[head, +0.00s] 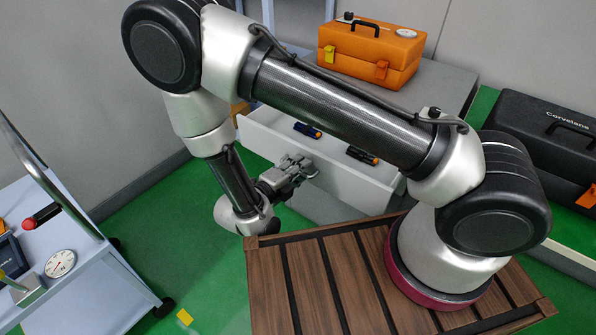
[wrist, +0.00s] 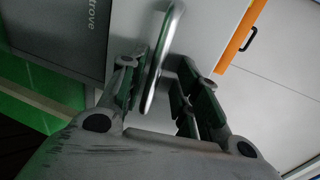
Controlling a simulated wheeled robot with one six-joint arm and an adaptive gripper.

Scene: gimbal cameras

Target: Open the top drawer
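The top drawer (head: 338,178) is white and stands pulled out from the grey cabinet (head: 452,85). Its inside shows, with dark tools lying in it. My gripper (head: 298,168) is at the drawer's front face in the head view. In the wrist view, the silver bar handle (wrist: 162,62) runs between the two fingers of my gripper (wrist: 160,95). The fingers are apart, with a visible gap on the right of the handle; the left finger is close to it, and I cannot tell if they touch. The handle is not clear in the head view.
An orange toolbox (head: 372,52) stands on the cabinet. A black case (head: 540,140) is at the right. A pale blue cart (head: 75,255) with a gauge stands at the left. My arm reaches over a slatted wooden deck (head: 330,285). Green floor is open between cart and drawer.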

